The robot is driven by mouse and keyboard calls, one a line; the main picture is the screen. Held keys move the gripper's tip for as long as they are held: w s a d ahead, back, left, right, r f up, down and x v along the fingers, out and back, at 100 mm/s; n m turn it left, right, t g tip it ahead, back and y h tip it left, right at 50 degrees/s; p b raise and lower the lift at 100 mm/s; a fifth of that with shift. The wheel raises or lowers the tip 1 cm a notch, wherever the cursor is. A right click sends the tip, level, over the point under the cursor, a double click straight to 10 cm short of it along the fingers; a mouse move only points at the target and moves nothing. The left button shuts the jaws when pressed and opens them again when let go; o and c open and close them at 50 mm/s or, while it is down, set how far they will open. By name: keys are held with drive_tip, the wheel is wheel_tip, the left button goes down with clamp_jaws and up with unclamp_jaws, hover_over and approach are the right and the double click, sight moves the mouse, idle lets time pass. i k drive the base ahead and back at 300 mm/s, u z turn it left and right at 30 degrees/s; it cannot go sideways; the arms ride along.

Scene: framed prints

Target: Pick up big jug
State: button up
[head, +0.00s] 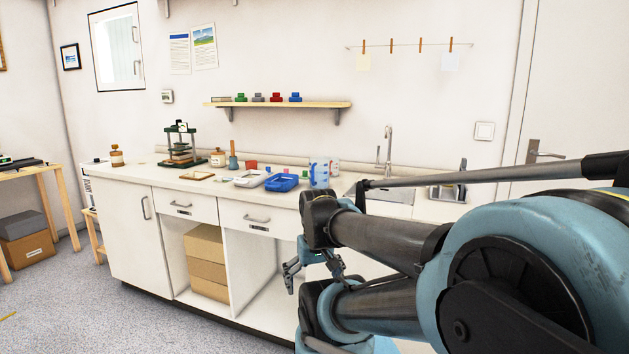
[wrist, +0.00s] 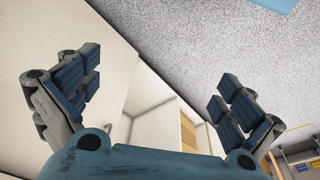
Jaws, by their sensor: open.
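A jug with blue markings (head: 320,174) stands upright on the white counter (head: 140,178), left of the sink, in the head view. It looks like the big jug. A smaller pale container (head: 335,168) stands close behind it at the right. My gripper (head: 312,272) hangs in front of the cabinet, below the counter top and well below the jug. In the wrist view my gripper (wrist: 160,88) is open and empty, its two blue-padded fingers wide apart. The jug does not show in the wrist view.
Blue trays (head: 281,182) and a pale tray (head: 249,179) lie left of the jug. A green press (head: 181,145) stands further left. The sink (head: 385,193) and its tap (head: 386,150) are at the right. A shelf (head: 280,104) hangs above. Boxes (head: 205,262) fill an open cabinet bay.

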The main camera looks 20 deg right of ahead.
sight(320, 166)
drive_tip(key=k, duration=1.1)
drive_tip(key=z, duration=0.65)
drive_tip(key=i, duration=1.3)
drive_tip(key=u, duration=0.65)
